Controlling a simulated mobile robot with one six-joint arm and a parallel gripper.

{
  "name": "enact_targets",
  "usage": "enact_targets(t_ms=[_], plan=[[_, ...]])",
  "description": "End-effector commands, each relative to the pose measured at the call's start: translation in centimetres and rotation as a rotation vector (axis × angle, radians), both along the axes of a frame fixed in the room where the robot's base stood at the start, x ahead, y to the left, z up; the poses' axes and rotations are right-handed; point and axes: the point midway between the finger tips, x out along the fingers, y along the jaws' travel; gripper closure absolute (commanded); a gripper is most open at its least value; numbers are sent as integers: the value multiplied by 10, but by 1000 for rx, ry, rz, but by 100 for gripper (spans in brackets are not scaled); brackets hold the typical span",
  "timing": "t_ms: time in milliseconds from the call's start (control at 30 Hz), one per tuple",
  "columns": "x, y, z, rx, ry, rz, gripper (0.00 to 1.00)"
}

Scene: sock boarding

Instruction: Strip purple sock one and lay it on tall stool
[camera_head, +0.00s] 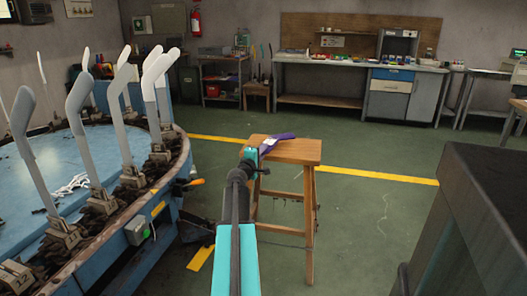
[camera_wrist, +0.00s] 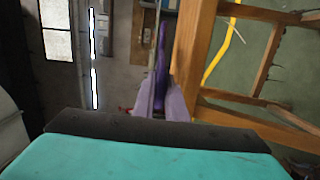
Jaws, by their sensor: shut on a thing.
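The purple sock (camera_head: 280,139) shows at the end of my arm, in front of the seat of the tall wooden stool (camera_head: 300,152) in the head view. My gripper (camera_head: 266,147) is shut on the sock. In the wrist view the sock (camera_wrist: 162,68) is a narrow dark purple strip running away from my gripper, beside the stool's wooden edge (camera_wrist: 192,45). I cannot tell whether the sock touches the seat. My arm hides part of the stool's left side.
A round blue machine (camera_head: 45,165) with several upright sock forms, some pale and some grey, stands at the left. A dark block (camera_head: 490,200) fills the right front. A workbench (camera_head: 335,75) stands along the back wall. Green floor is clear behind the stool.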

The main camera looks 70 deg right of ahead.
Motion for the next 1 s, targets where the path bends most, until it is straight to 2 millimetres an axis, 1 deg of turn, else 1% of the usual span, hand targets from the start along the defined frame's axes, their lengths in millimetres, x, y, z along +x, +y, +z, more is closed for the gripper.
enact_targets(t_ms=[33, 100, 400, 833, 867, 900, 967, 1000], plan=[[0, 0, -7, 0, 1, 0, 100], [0, 0, -12, 1, 0, 0, 100], [-1, 0, -28, 0, 0, -1, 100], [-2, -1, -31, 0, -1, -2, 100], [-2, -1, -31, 0, -1, -2, 85], [-2, -1, -31, 0, -1, -2, 78], [-2, -1, -31, 0, -1, -2, 68], [-2, -1, -31, 0, -1, -2, 66]])
